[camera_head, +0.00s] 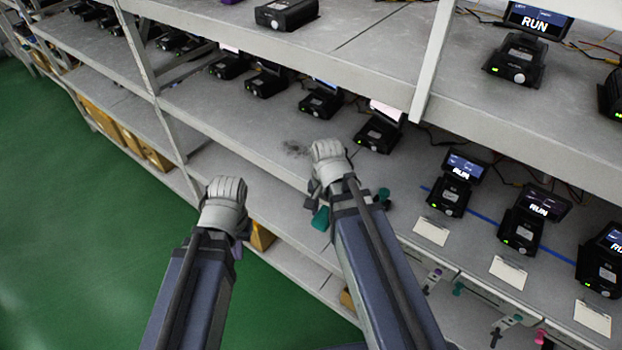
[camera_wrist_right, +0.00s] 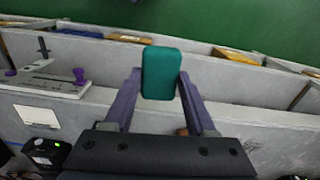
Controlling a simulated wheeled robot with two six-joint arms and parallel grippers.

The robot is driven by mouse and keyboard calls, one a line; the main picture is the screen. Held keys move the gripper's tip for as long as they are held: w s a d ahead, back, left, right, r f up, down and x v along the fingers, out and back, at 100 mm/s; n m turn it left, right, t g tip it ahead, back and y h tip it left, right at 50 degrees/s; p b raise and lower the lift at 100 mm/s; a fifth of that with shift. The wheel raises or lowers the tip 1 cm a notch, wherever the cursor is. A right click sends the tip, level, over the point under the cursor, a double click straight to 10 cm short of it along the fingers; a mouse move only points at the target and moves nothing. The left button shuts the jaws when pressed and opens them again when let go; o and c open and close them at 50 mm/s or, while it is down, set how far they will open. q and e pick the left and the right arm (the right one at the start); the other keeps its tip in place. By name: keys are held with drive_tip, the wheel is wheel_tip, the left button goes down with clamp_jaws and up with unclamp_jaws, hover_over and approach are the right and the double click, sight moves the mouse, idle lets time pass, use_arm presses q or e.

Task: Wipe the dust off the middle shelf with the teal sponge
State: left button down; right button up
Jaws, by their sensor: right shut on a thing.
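The teal sponge (camera_wrist_right: 160,73) sits between the two fingers of my right gripper (camera_wrist_right: 161,88), which is shut on it. In the head view, part of the sponge (camera_head: 321,218) shows below my right gripper (camera_head: 330,165), near the front edge of the middle shelf (camera_head: 225,118). A dark dust patch (camera_head: 295,148) lies on that shelf, just beyond and left of my right gripper.
Black devices with small screens stand along the shelf behind the dust, one (camera_head: 321,100) close by and another (camera_head: 379,130) to the right. White cards (camera_head: 431,231) lie at the right. A rack post (camera_head: 435,60) and the upper shelf edge (camera_head: 300,60) bound the space above.

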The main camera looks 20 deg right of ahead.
wheel_tip(320, 180, down, 17)
drive_tip(key=b, duration=1.6)
drive_tip(key=shift+r, duration=0.15)
drive_tip(key=shift+r, duration=0.1)
